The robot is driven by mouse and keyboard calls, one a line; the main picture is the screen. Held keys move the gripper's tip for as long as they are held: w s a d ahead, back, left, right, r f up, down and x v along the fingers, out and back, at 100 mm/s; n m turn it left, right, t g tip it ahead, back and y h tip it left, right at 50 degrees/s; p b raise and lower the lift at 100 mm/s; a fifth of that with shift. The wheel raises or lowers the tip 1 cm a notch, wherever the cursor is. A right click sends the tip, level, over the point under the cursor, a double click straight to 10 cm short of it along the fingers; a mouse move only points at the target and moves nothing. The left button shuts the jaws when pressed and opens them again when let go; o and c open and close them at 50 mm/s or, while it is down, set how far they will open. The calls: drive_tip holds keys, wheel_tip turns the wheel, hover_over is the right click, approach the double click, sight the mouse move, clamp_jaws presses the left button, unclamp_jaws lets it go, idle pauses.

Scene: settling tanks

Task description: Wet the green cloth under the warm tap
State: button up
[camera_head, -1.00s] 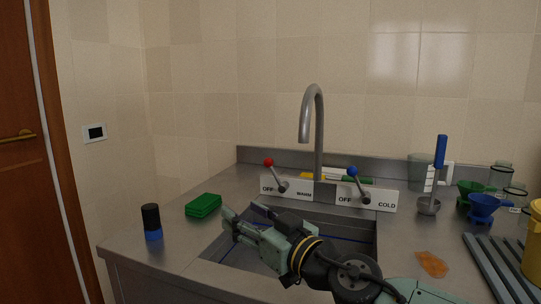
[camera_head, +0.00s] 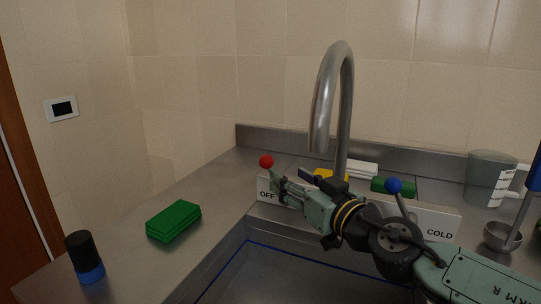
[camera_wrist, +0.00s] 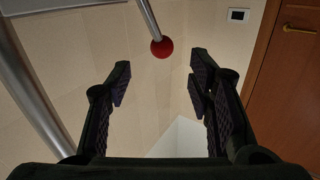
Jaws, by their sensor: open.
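The folded green cloth (camera_head: 174,221) lies on the steel counter left of the sink. The curved steel tap (camera_head: 334,100) rises behind the sink. The warm lever's red knob (camera_head: 266,161) stands above the OFF end of the white label panel; my gripper hides most of its lever and the WARM lettering. My gripper (camera_head: 275,181) is open and empty beside the red knob. In the wrist view the red knob (camera_wrist: 162,47) shows beyond and between the two open fingertips (camera_wrist: 157,85). The cold lever's blue knob (camera_head: 394,185) is to the right, behind my arm.
A black and blue pot (camera_head: 85,258) stands at the counter's left. Behind the tap are yellow, white and green items (camera_head: 392,186). The sink basin (camera_head: 290,275) is below my arm.

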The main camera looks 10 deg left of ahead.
sight(270, 164)
drive_tip(key=p+x, duration=0.1)
drive_tip(key=x, duration=0.8)
drive_tip(key=shift+s+a+r+p, duration=0.1)
drive_tip(key=shift+s+p, duration=0.05)
drive_tip(key=shift+p, duration=0.25)
drive_tip(key=shift+w+a, duration=0.45)
drive_tip(key=shift+w, duration=0.05)
drive_tip(key=shift+c, duration=0.3)
clamp_jaws()
